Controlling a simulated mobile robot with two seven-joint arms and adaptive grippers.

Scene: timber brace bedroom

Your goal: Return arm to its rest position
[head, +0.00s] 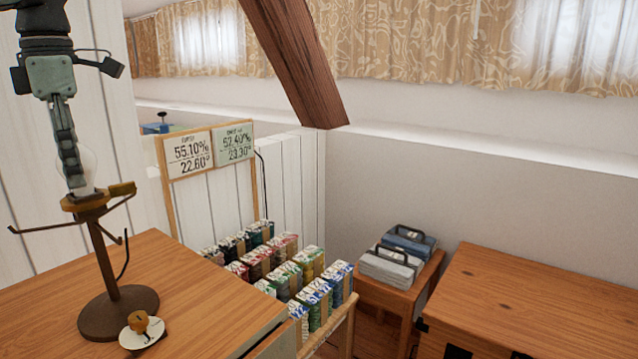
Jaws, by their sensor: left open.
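My left arm comes in from the top left, and its gripper (72,178) points down above a dark metal lamp stand (119,302). The gripper is seen from the side, one finger covering the other, and it is open. A clear glass bulb (88,161) shows right behind the fingers, at the top of the stand. I cannot tell whether the fingers touch it. The stand is upright on a wooden desk (190,290), with thin side arms below the bulb. My right gripper is not in view.
A small white disc with a brass fitting (143,330) lies by the stand's base. A rack of colourful boxes (290,265) with price signs (190,155) stands right of the desk. Farther right are a stool with folded items (392,268) and a wooden chest (540,300). A timber brace (297,60) slopes behind.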

